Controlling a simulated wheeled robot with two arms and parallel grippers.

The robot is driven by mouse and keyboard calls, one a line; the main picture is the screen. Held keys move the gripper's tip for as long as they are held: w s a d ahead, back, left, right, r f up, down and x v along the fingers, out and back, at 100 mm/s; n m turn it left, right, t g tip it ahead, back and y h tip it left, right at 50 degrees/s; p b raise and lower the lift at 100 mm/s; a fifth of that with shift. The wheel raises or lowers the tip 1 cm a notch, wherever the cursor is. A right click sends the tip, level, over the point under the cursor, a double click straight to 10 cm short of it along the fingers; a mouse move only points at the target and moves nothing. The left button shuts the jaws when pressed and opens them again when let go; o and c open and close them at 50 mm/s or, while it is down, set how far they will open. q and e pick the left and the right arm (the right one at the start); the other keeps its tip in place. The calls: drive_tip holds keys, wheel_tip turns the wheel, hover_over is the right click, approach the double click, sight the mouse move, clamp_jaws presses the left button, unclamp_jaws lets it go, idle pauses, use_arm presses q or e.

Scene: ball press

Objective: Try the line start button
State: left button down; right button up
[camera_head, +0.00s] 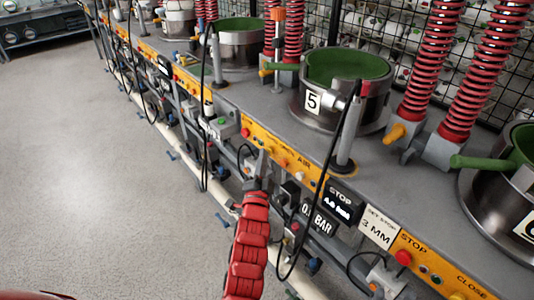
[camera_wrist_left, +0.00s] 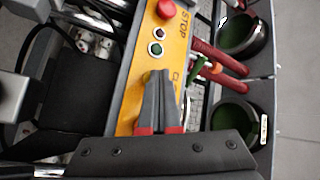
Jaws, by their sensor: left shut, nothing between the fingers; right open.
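My left gripper (camera_head: 262,165) is shut and empty, at the front edge of the bench beside a yellow button panel (camera_head: 275,150). In the left wrist view its closed fingertips (camera_wrist_left: 158,76) lie over the yellow panel (camera_wrist_left: 131,110), hiding part of it next to letters starting with C. Contact cannot be told. That panel has a red STOP button (camera_wrist_left: 166,9) and two small round buttons, one dark (camera_wrist_left: 159,33), one dark green (camera_wrist_left: 156,49). A small grey box with a green button (camera_head: 222,121) sits left of the gripper. No button reads as line start. My right gripper is not in view.
Steel pots with green insides (camera_head: 348,65) and red spring columns (camera_head: 430,65) stand along the grey bench. A black cable (camera_head: 328,160) hangs near my arm. A black display (camera_head: 340,203) and a "3 MM" sign (camera_head: 378,228) are to the right. The floor (camera_head: 80,180) at left is clear.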

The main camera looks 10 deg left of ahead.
use_arm(q)
drive_tip(key=shift+s+a, duration=0.1)
drive_tip(key=shift+s, duration=0.05)
drive_tip(key=shift+s+a+p, duration=0.4)
drive_tip(key=shift+s, duration=0.15)
drive_tip(key=shift+s, duration=0.1)
drive_tip(key=s+a+p, duration=0.1)
drive_tip(key=s, duration=0.1)
drive_tip(key=s+a+p, duration=0.1)
drive_tip(key=a, duration=0.1)
drive_tip(key=shift+s, duration=0.4)
idle(0.7)
